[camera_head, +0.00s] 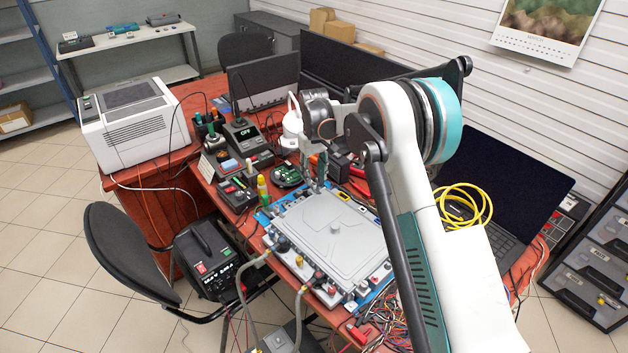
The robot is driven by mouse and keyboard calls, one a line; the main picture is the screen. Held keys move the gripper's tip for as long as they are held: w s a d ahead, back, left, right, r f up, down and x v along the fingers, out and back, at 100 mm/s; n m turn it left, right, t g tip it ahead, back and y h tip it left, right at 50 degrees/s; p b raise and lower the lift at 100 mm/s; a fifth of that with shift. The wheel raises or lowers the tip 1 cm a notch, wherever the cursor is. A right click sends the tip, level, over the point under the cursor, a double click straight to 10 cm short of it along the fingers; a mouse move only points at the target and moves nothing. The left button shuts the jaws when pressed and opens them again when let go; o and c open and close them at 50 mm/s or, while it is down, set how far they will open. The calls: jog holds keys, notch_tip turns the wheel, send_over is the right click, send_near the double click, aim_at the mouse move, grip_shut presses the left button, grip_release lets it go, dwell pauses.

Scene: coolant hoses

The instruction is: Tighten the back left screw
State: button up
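A grey box with a ribbed lid (342,240) lies on a blue mat (262,219) on the red bench, in the middle of the head view. Hoses and connectors line its front left side. My gripper (318,186) points down at the box's back edge, with its fingers close to the lid there. I cannot tell whether they touch it, or whether they are open or shut. The back left screw is too small to make out. A yellow upright tool (262,187) stands just off the box's back left corner, apart from my gripper.
A circuit board (287,175) and small instruments sit left of my gripper. Red-handled pliers (358,182) lie to the right. A yellow cable coil (464,206) and a laptop (505,185) are farther right. Loose wires (385,318) crowd the box's front right.

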aim_at(314, 184)
notch_tip(314, 184, up, 8)
jog(key=shift+r, duration=0.15)
dwell(0.4)
jog(key=s+d+r+m+t, duration=0.1)
jog(key=s+d+r+t, duration=0.1)
jog(key=s+d+r, duration=0.5)
jog(key=s+d+r+m+t, duration=0.1)
jog(key=s+d+r, duration=0.2)
jog(key=s+r, duration=0.85)
jog(key=s+d+f+m+t, duration=0.1)
jog(key=s+d+f, duration=0.1)
jog(key=s, duration=0.6)
jog(key=s+d+f+m+t, duration=0.1)
jog(key=s+d+f, duration=0.1)
jog(key=s, duration=0.6)
jog(key=s+d+f+t, duration=0.1)
jog(key=s+d+t, duration=0.1)
jog(key=s, duration=0.7)
jog(key=shift+f+m, duration=0.4)
jog(key=shift+d, duration=0.1)
